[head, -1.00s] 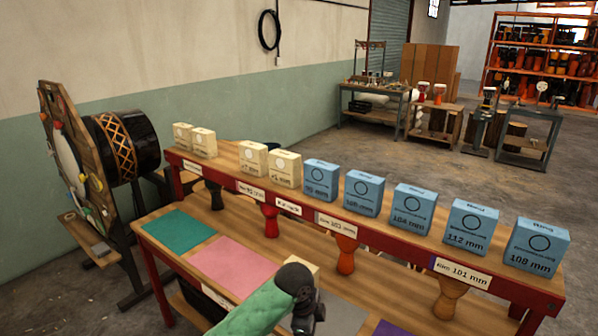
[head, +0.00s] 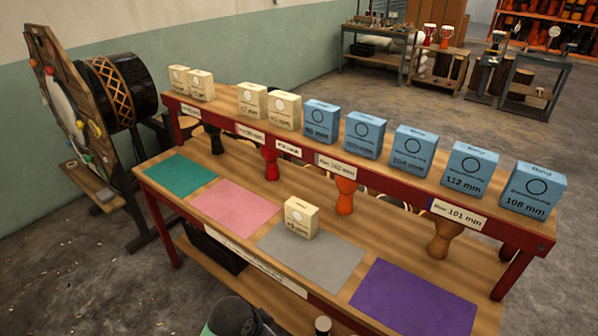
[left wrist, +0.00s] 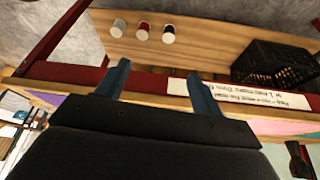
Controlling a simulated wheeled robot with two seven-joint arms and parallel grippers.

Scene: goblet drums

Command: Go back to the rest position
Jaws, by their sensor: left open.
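My left gripper (left wrist: 160,85) is open in the left wrist view, with nothing between its two fingers. It is beside the table's front edge, and the lower shelf shows beyond it. In the head view only a dark, rounded part of my left arm shows at the bottom edge. A cream box (head: 301,218) stands upright on the grey mat (head: 318,262), apart from my arm. My right gripper is not in view.
The table's teal (head: 178,176), pink (head: 232,208) and purple (head: 415,300) mats are bare. Cream and blue boxes line the raised shelf (head: 225,103), with goblet drums below it. A black crate (left wrist: 270,65) and small cylinders (left wrist: 142,31) are on the lower shelf.

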